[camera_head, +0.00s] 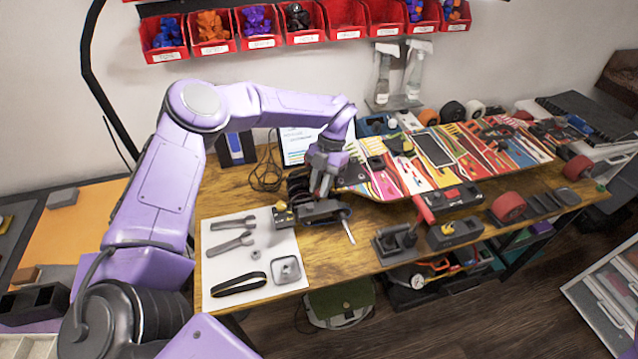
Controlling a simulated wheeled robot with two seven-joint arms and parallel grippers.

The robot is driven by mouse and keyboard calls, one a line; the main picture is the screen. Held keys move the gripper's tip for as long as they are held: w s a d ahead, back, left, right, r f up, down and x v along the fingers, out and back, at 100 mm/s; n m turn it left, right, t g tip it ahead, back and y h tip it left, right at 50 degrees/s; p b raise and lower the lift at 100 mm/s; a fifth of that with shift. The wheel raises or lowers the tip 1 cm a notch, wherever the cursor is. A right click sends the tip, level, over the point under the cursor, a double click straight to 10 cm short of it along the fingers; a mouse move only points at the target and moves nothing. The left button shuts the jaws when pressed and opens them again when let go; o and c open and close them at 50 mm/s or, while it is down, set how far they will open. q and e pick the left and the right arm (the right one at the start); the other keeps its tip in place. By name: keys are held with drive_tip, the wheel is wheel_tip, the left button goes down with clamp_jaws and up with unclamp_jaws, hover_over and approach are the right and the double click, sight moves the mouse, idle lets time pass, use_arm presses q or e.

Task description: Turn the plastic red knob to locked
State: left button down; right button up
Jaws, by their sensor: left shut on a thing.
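My left gripper (321,190) reaches down from the purple arm onto a dark device (322,211) at the edge of the white sheet. The gripper is shut on a small red piece at its fingertips, which looks like the red knob (317,194). The fingers hide most of the knob, so I cannot tell which way it points. The device has a small yellow part (282,206) on its left end. My right gripper is not in view.
A white sheet (225,275) with grey tools and a black strap lies at front left. A colourful board (470,148) lies at back right. Red bins (347,32) hang above.

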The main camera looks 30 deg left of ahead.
use_arm(q)
drive_tip(key=m+y, duration=0.1)
drive_tip(key=m, duration=0.1)
drive_tip(key=m+p, duration=0.1)
drive_tip(key=m, duration=0.2)
drive_tip(key=shift+s+d+f+y, duration=0.1)
drive_tip(key=shift+d+y, duration=0.1)
drive_tip(key=shift+y, duration=0.2)
idle(0.4)
drive_tip(key=c, duration=1.3)
unclamp_jaws()
drive_tip(key=shift+o, duration=0.2)
drive_tip(key=shift+w+r, duration=0.2)
drive_tip(key=shift+w, duration=0.05)
drive_tip(key=b+v, duration=0.2)
drive_tip(key=v, duration=0.8)
